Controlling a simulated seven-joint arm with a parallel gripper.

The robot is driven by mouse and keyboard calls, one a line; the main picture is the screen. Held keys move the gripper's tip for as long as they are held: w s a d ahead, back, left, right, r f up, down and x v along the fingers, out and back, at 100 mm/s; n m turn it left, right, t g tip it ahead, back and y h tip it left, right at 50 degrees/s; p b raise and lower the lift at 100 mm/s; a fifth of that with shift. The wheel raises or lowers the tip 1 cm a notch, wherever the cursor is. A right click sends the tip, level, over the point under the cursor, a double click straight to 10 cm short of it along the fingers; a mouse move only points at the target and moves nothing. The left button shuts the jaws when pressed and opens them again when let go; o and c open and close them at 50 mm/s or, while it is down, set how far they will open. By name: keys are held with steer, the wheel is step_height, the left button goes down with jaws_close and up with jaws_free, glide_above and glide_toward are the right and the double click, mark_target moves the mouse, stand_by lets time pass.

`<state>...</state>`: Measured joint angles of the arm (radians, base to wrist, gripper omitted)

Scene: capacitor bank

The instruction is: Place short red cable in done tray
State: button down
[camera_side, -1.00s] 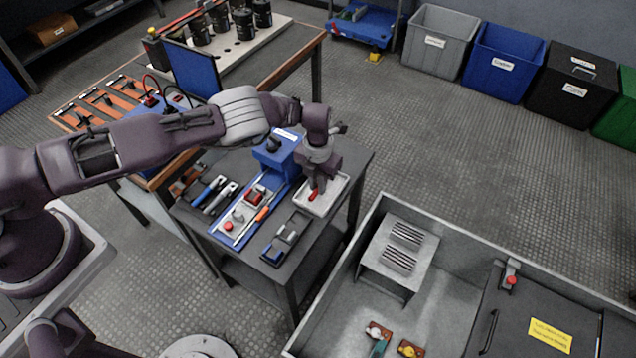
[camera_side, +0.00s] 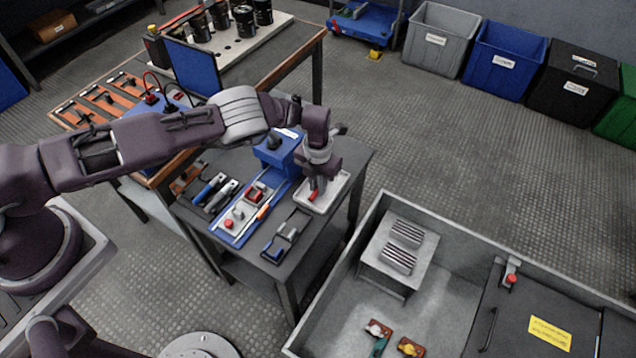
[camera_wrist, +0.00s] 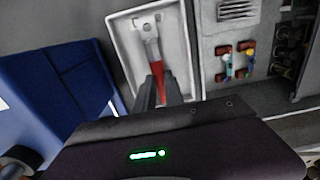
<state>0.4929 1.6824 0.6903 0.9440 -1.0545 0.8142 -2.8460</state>
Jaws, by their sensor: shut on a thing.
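The short red cable (camera_wrist: 158,72) shows in the wrist view as a red sleeve with a pale metal lug at its far end. My gripper (camera_wrist: 160,88) is shut on its red part. The white tray (camera_wrist: 122,62) lies beneath, and the cable appears within its outline. In the side view my gripper (camera_side: 314,190) points down over the tray (camera_side: 338,188) on the small dark table, with a bit of red cable (camera_side: 313,196) at the fingertips. I cannot tell whether the cable touches the tray floor.
A blue box (camera_side: 278,152) stands close left of my gripper. A blue mat with tools (camera_side: 240,222) and a dark organiser (camera_side: 287,236) lie on the same table (camera_side: 325,228). A grey walled enclosure (camera_side: 440,270) is at the right.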

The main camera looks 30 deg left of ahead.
stand_by(0.4)
steer(key=c, duration=1.3)
jaws_free()
steer(key=shift+c, duration=0.2)
steer(key=shift+r, duration=4.05)
